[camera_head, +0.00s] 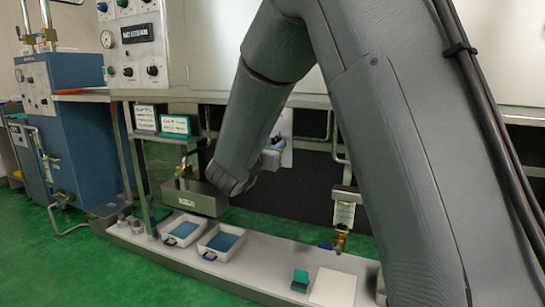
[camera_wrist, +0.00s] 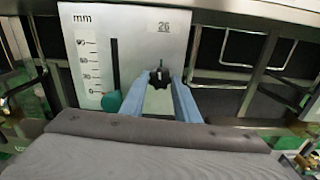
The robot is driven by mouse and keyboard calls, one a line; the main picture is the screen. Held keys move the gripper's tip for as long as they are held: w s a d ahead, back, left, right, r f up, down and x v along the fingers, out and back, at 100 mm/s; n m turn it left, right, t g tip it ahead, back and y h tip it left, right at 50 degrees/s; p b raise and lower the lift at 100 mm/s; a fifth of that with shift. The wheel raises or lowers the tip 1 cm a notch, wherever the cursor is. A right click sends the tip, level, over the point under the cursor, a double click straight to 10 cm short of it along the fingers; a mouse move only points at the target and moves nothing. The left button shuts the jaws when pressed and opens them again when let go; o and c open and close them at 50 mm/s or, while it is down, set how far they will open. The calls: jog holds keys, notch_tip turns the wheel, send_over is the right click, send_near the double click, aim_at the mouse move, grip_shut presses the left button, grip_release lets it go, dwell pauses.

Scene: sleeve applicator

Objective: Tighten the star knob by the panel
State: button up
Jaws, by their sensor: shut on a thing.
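A black star knob (camera_wrist: 159,77) sits on a white panel (camera_wrist: 138,22) marked "mm" and "26" in the wrist view. The panel has a printed scale and a dark vertical slot left of the knob. My gripper (camera_wrist: 163,80) has its two pale blue fingers on either side of the knob and is shut on it. A teal pointer (camera_wrist: 112,101) sits at the slot's lower end, left of my fingers. In the head view my gripper (camera_head: 272,157) is at the white panel (camera_head: 286,128), partly behind my arm; the knob is hidden there.
Metal frame rails (camera_wrist: 262,48) stand right of the panel. Below, a pale bench (camera_head: 262,259) holds white trays (camera_head: 222,241), a small green box (camera_head: 300,280) and a white block (camera_head: 333,287). A brass valve (camera_head: 340,239) hangs right of my gripper. A blue cabinet (camera_head: 87,125) stands left.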

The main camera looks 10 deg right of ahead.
jog(key=shift+a+f+m+b, duration=0.1)
jog(key=shift+a+m+b, duration=0.05)
jog(key=shift+m+b, duration=0.85)
jog(key=shift+b, duration=0.35)
jog(key=o, duration=0.9)
jog(key=shift+o, duration=0.7)
jog(key=p+v, duration=0.2)
jog(key=v, duration=0.5)
jog(key=shift+s+a, duration=0.2)
jog(key=shift+s, duration=0.1)
